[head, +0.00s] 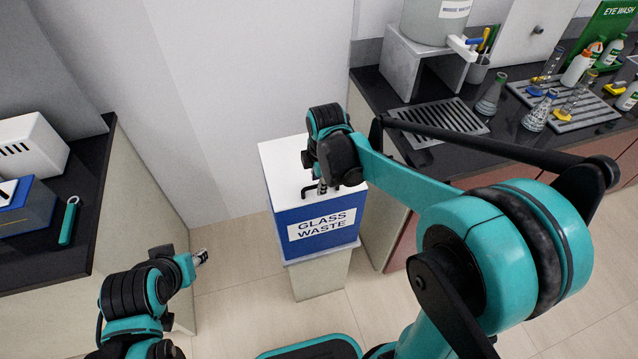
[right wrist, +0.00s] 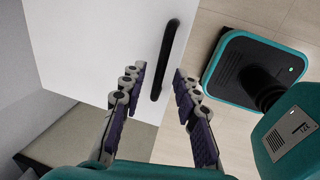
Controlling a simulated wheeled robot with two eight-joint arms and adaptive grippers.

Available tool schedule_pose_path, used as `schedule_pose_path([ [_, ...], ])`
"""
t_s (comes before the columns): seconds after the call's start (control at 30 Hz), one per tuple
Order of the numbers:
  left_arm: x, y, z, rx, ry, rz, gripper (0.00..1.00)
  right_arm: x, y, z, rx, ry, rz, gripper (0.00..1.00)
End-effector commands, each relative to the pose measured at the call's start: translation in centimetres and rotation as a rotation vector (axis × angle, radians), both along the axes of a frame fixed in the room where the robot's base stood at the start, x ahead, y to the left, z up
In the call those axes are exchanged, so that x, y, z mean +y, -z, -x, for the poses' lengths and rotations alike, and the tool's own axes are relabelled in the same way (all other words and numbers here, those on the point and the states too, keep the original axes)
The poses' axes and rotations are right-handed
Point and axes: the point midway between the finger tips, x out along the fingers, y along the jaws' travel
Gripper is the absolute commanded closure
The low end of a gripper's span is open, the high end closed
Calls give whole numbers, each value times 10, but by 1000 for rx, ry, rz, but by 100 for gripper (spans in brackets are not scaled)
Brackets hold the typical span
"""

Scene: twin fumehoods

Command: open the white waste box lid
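The waste box (head: 318,220) is blue with a "GLASS WASTE" label and stands on a pale pedestal. Its white lid (head: 283,158) lies flat on top and looks shut; it also fills much of the right wrist view (right wrist: 90,40). A black bar handle (right wrist: 165,60) sits on the lid near its edge. My right gripper (head: 322,187) is over the lid. In the right wrist view its fingers (right wrist: 159,80) are open, with the handle's near end showing between the fingertips. I cannot tell whether they touch it. My left gripper (head: 200,257) hangs left of the box, apart from it.
A dark counter on the right holds a drain rack (head: 440,120), flasks (head: 490,95) and bottles. A dark counter on the left holds a white box (head: 30,147) and a teal-handled tool (head: 69,220). A wall stands behind the waste box.

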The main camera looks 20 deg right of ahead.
Motion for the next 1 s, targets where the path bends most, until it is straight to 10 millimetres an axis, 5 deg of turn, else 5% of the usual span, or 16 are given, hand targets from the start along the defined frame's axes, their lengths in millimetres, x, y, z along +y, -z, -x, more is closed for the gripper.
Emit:
schedule_pose_path([
  [0.27,0,0,0,0,0,0,60,0,2,0,0,1,0,69],
  [0.4,0,0,0,0,0,0,60,0,2,0,0,1,0,100],
  [0.77,0,-3,0,0,0,0,60,0,-3,-2,13,1,0,100],
  [1.0,0,-25,0,0,0,0,60,0,-31,-11,106,1,4,100],
])
